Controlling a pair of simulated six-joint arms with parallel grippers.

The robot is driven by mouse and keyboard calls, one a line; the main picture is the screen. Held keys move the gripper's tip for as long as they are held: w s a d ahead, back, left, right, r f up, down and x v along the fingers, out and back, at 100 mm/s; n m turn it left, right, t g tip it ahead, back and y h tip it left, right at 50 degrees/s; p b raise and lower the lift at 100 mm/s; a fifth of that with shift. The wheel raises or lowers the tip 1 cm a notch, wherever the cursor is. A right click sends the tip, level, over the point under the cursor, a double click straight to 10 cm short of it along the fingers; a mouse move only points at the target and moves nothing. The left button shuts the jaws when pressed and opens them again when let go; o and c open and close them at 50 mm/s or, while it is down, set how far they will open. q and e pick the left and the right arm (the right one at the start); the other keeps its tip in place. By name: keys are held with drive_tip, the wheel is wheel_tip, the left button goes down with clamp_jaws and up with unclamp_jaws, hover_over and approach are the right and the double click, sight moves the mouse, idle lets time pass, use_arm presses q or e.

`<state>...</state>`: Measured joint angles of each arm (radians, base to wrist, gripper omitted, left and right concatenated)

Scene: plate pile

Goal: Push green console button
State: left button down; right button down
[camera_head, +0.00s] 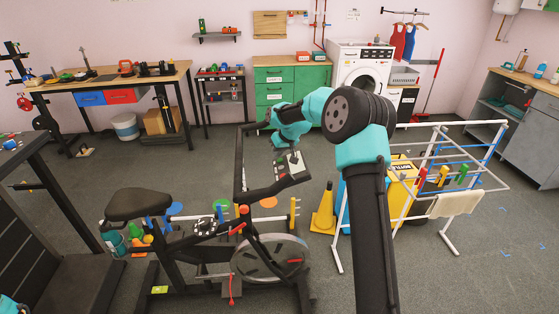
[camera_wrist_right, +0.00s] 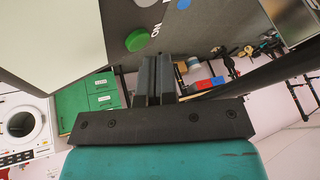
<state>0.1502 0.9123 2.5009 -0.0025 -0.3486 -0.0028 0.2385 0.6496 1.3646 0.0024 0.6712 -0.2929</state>
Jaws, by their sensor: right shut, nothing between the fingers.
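The green button (camera_wrist_right: 137,40) is a round disc on the grey console panel (camera_wrist_right: 205,28), beside lettering that reads ON. My right gripper (camera_wrist_right: 156,60) is shut and empty; its fingertips are just below and right of the button in the wrist view. The fingertips do not overlap the button there, and I cannot tell how far they are from the panel. In the head view the console (camera_head: 292,170) tops the exercise bike, and my right gripper (camera_head: 283,142) hangs right above its far end. The button is not discernible in the head view.
A blue button (camera_wrist_right: 183,4) is on the same panel. The bike's handlebar (camera_head: 244,165) and seat (camera_head: 140,204) stand around and below the console. A treadmill is at the left.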

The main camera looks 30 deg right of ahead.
drive_tip(key=shift+d+f, duration=0.15)
drive_tip(key=shift+f, duration=0.3)
drive_tip(key=shift+s, duration=0.1)
idle(0.4)
drive_tip(key=shift+r, duration=0.5)
wheel_tip(320, 180, up, 6)
drive_tip(key=w+a, duration=0.1)
drive_tip(key=a, duration=0.1)
drive_tip(key=shift+f, duration=0.2)
idle(0.5)
idle(1.4)
